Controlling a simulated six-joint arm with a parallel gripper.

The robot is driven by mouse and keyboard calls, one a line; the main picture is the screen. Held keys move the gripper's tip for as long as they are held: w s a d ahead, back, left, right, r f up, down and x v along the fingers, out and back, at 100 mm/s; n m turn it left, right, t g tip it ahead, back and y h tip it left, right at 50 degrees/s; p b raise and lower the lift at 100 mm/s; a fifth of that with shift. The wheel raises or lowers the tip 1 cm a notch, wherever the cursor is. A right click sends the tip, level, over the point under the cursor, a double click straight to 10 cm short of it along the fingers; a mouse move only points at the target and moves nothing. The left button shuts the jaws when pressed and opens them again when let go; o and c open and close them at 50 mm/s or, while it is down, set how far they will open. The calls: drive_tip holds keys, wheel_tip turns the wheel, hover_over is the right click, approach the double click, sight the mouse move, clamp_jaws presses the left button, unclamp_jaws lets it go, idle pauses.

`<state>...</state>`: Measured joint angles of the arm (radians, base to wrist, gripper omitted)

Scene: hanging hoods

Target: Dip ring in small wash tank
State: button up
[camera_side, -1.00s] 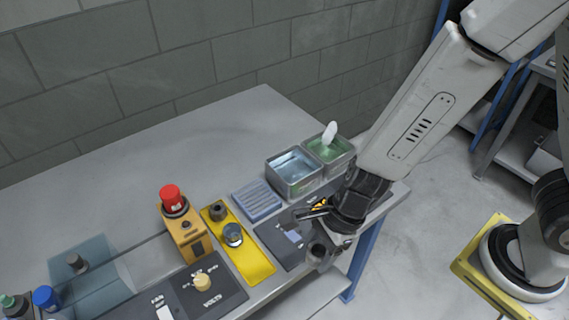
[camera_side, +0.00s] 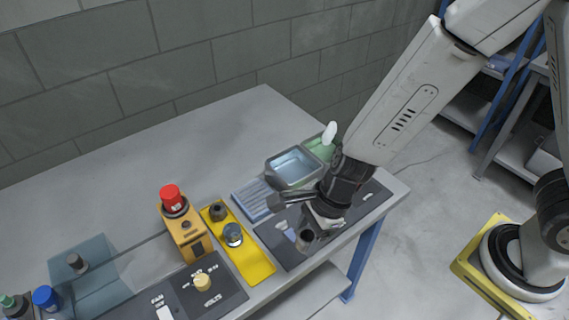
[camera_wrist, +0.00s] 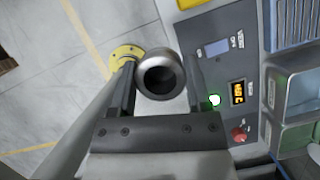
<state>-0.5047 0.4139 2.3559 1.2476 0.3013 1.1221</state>
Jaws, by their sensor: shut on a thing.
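My gripper (camera_wrist: 160,88) is shut on a grey metal ring (camera_wrist: 160,72), whose round opening faces the wrist camera. In the side view the ring (camera_side: 306,240) hangs below my gripper (camera_side: 312,226), by the bench's front edge. Two open metal tanks stand behind my gripper: one with pale blue liquid (camera_side: 294,167) and one with green (camera_side: 318,147). A white oval object (camera_side: 329,132) shows at the green tank. My arm hides part of both tanks. I cannot tell which is the small wash tank. The ring is apart from both.
A dark panel (camera_side: 277,246) with a display lies under my gripper; its red knob (camera_wrist: 239,133) shows in the wrist view. A blue ribbed rack (camera_side: 254,198) sits left of the tanks. A red button box (camera_side: 185,238) stands farther left. The bench's back left is clear.

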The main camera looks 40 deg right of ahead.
drive_tip(key=w+d+m+t, duration=0.1)
drive_tip(key=w+d+m, duration=0.2)
drive_tip(key=w+d, duration=1.55)
drive_tip(key=w+d+f+m, duration=0.1)
drive_tip(key=w+d, duration=0.4)
drive_tip(key=d, duration=0.5)
drive_tip(key=shift+h, duration=0.3)
drive_tip(key=shift+w+a+f, duration=0.1)
drive_tip(key=shift+f, duration=0.1)
drive_tip(key=shift+f, duration=5.3)
